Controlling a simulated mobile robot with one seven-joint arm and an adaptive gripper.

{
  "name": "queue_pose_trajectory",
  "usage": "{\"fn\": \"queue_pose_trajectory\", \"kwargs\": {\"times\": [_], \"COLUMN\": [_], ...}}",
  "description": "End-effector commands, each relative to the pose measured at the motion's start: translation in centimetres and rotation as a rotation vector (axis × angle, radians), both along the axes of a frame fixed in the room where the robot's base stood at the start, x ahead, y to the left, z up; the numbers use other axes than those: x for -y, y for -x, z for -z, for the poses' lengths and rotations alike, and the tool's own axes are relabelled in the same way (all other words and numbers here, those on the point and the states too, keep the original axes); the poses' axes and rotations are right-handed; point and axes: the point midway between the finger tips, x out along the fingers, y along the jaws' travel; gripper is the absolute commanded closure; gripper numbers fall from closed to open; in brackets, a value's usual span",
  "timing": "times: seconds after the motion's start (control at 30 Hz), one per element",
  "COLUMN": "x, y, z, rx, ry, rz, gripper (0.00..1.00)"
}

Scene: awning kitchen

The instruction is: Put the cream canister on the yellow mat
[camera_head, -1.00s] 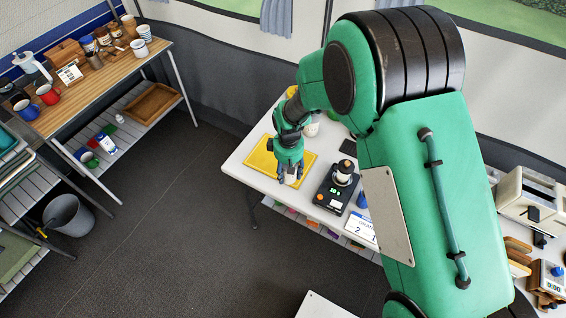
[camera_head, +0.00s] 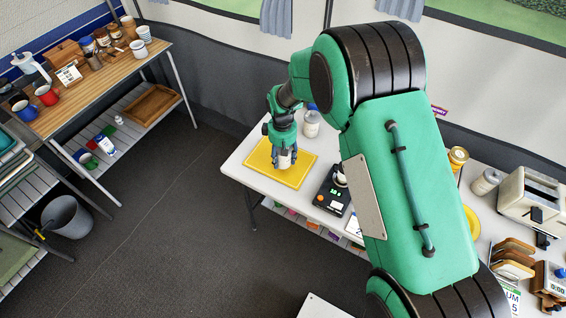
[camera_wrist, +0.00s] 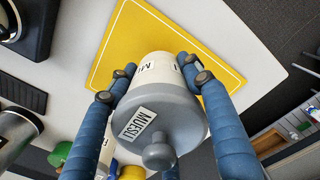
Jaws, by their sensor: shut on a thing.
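The cream canister (camera_wrist: 153,66) has a pale body, a grey lid with a round knob and a label reading MUESLI. My gripper (camera_wrist: 158,72) is shut on it, with blue fingers on both sides of the body. The yellow mat (camera_wrist: 132,45) lies beyond the canister's far end in the wrist view. In the head view, my gripper (camera_head: 284,161) is over the middle of the yellow mat (camera_head: 304,171) on the white table. The canister is mostly hidden there by the fingers. I cannot tell whether its base touches the mat.
A black scale (camera_head: 331,199) stands right of the mat. A pale jar (camera_head: 312,122) stands behind the mat. Farther right are a yellow-lidded tin (camera_head: 457,158), another canister (camera_head: 485,182) and a toaster (camera_head: 530,192). The mat around the canister is clear.

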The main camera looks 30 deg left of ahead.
Motion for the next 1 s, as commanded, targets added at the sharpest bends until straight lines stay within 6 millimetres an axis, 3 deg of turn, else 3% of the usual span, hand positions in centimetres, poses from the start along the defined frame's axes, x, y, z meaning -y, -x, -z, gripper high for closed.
{"fn": "queue_pose_trajectory", "kwargs": {"times": [0.3, 0.77, 0.8, 0.9, 1.0], "x": [0.0, 0.0, 0.0, 0.0, 0.0], "y": [0.0, 0.0, 0.0, 0.0, 0.0], "z": [3.2, 3.6, 3.6, 3.6, 3.6], "rx": [0.000, 0.000, 0.000, 0.000, 0.000], "ry": [0.000, 0.001, 0.001, 0.001, 0.001], "rz": [0.000, 0.000, 0.000, 0.000, 0.000], "gripper": [0.80, 0.80, 0.46, 0.31, 0.31]}}
